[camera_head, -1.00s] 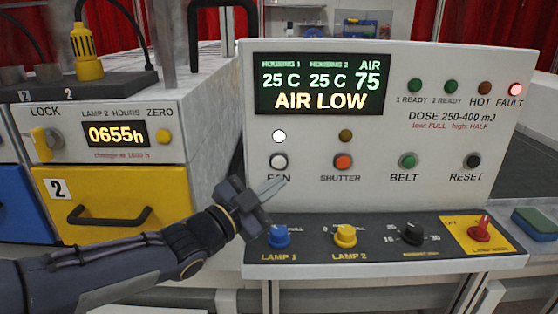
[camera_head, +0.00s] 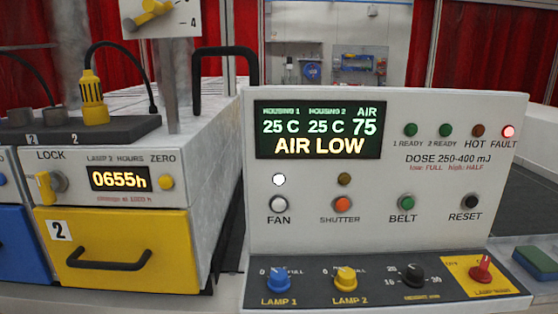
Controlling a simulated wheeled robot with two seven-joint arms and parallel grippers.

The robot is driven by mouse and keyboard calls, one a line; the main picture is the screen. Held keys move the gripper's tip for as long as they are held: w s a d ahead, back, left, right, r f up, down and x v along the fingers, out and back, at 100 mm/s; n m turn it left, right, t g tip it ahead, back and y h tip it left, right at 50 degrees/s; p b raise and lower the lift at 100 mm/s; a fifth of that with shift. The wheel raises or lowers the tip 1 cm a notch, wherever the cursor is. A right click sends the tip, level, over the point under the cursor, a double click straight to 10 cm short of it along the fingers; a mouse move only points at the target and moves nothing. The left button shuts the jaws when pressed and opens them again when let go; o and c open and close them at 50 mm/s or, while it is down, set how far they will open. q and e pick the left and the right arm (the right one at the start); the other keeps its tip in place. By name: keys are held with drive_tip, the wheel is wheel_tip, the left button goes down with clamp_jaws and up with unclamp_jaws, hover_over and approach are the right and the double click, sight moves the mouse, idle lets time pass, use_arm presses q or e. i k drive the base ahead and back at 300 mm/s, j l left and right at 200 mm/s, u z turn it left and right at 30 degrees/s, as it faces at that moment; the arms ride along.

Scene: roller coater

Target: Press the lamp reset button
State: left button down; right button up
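A black button labelled RESET (camera_head: 471,201) sits at the right end of the button row on the white control panel (camera_head: 400,235). Left of it are a green BELT button (camera_head: 406,202), an orange SHUTTER button (camera_head: 343,204) and a white FAN button (camera_head: 278,204). The display (camera_head: 320,130) reads 25 C, 25 C, AIR 75 and AIR LOW. The red FAULT lamp (camera_head: 508,132) is lit, and a white lamp (camera_head: 279,180) glows above FAN. Neither of my grippers is in view.
Below the buttons are a blue LAMP 1 knob (camera_head: 279,280), a yellow LAMP 2 knob (camera_head: 346,279), a black knob (camera_head: 413,274) and a red switch (camera_head: 482,269). At left, a yellow drawer (camera_head: 160,232) sits under an hour display (camera_head: 119,178) reading 0655h and a yellow ZERO button (camera_head: 166,181).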

sight(471, 201)
drive_tip(key=z, duration=1.25)
